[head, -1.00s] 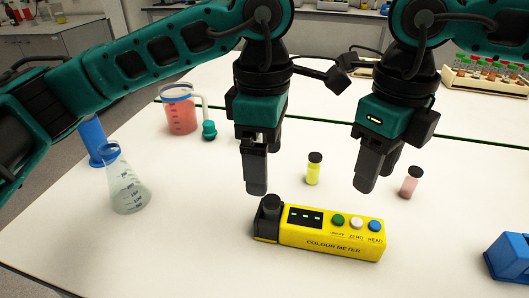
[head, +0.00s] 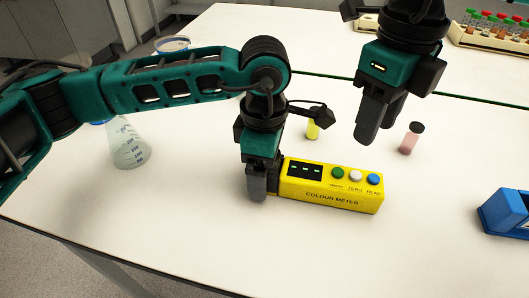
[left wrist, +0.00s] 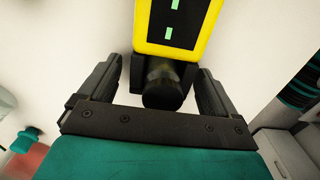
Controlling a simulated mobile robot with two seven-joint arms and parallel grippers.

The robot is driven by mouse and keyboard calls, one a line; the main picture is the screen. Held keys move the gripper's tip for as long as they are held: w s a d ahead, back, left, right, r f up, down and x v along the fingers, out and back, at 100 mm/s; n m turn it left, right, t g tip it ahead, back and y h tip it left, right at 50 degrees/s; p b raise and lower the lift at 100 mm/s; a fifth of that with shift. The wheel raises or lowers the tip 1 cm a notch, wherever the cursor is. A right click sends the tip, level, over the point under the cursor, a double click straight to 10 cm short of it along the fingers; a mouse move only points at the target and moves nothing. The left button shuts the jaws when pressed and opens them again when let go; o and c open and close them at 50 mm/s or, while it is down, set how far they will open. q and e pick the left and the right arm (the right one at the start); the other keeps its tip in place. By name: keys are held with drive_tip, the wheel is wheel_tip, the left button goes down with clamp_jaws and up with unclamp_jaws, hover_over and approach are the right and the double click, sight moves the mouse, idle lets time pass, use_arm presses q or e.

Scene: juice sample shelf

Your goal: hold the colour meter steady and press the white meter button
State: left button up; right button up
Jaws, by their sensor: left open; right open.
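The yellow colour meter (head: 331,194) lies on the white table in the head view, with a dark display and green, white and blue buttons in a row. The white button (head: 355,175) is the middle one. My left gripper (head: 257,190) is down at the meter's left end and hides its black end part. In the left wrist view my open left fingers (left wrist: 165,90) stand on either side of the black round cap (left wrist: 162,92), with gaps visible. My right gripper (head: 375,125) is open and empty, raised behind the meter near the buttons.
A flask (head: 130,145) stands at left. A blue object (head: 507,212) is at right. The table in front is clear.

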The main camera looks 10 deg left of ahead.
use_arm(q)
drive_tip(key=c, duration=1.3)
use_arm(e)
clamp_jaws()
idle(1.0)
